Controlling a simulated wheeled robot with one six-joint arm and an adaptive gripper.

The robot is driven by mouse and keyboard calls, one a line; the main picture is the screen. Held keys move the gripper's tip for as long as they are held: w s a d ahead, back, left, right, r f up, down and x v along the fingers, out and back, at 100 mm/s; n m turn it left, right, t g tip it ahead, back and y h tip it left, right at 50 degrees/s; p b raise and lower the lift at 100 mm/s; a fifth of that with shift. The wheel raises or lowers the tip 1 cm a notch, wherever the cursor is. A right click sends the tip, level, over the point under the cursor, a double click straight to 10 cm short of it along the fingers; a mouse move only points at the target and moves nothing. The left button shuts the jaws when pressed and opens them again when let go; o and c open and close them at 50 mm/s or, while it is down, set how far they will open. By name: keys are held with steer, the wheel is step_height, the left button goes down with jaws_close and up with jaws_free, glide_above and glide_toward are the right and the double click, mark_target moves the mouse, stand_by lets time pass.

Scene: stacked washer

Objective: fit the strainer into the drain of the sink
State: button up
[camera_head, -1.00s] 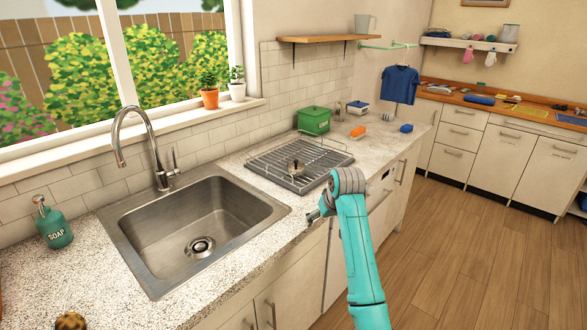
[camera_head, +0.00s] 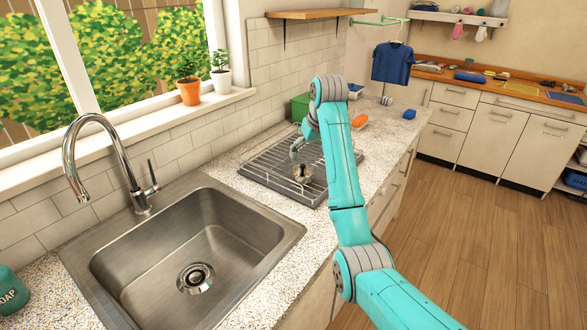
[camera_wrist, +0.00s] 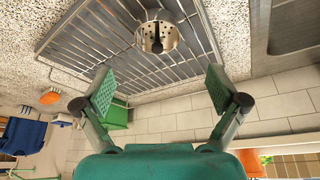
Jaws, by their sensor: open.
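The strainer (camera_head: 303,173), a small metal basket with holes and an upright post, sits on the wire dish rack (camera_head: 262,178) right of the sink. It also shows in the wrist view (camera_wrist: 152,42), at top centre beyond my fingertips. My gripper (camera_wrist: 161,88) is open and empty, its two green pads spread wide with the strainer ahead of the gap, not touched. In the head view my gripper (camera_head: 297,148) is small and partly hidden by my arm, just behind the strainer. The steel sink (camera_head: 150,249) is empty, with its round drain (camera_head: 195,278) open in the floor.
The tall faucet (camera_head: 100,125) stands at the sink's back edge. The rack's wire rails surround the strainer. A green box (camera_head: 299,107) stands behind the rack, and an orange item (camera_head: 360,121) lies farther right. A soap bottle (camera_head: 8,292) stands at far left.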

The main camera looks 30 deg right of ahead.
glide_above(303, 172)
steer(key=s, duration=0.2)
steer(key=f, duration=0.5)
steer(key=shift+s+a, duration=0.1)
steer(key=shift+a, duration=0.3)
steer(key=shift+d+x, duration=0.2)
steer(key=shift+x, duration=2.4)
steer(key=shift+s, duration=0.15)
steer(key=c, duration=1.2)
